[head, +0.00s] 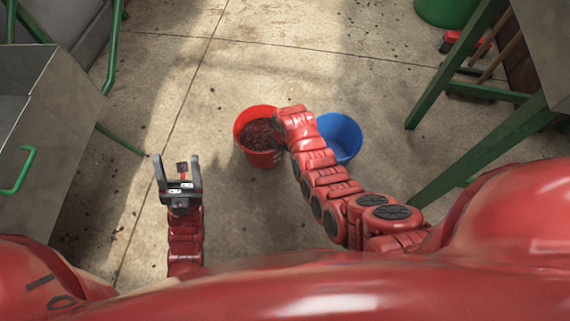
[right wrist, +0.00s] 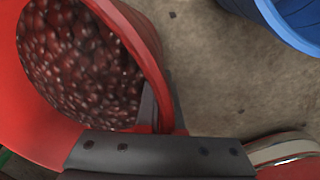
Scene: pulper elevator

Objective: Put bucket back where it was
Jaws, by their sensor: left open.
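A red bucket (head: 260,158) full of dark red berries stands upright near the middle of the head view; I cannot tell whether it touches the floor. In the right wrist view the bucket (right wrist: 150,35) fills the left side. My right gripper (right wrist: 164,108) has one finger inside the bucket and one outside, close against its wall, pinching the rim. In the head view my right arm hides this gripper. A blue bucket (head: 340,138) stands just right of the red one, partly behind my right arm. My left gripper (head: 177,162) is open and empty, left of the red bucket.
A metal bin with a green handle (head: 22,170) stands at the left. A green-legged frame (head: 455,70) stands at the right. A green container (head: 446,10) is at the top right, near a red object (head: 465,40). The concrete floor (head: 290,60) beyond the buckets is clear.

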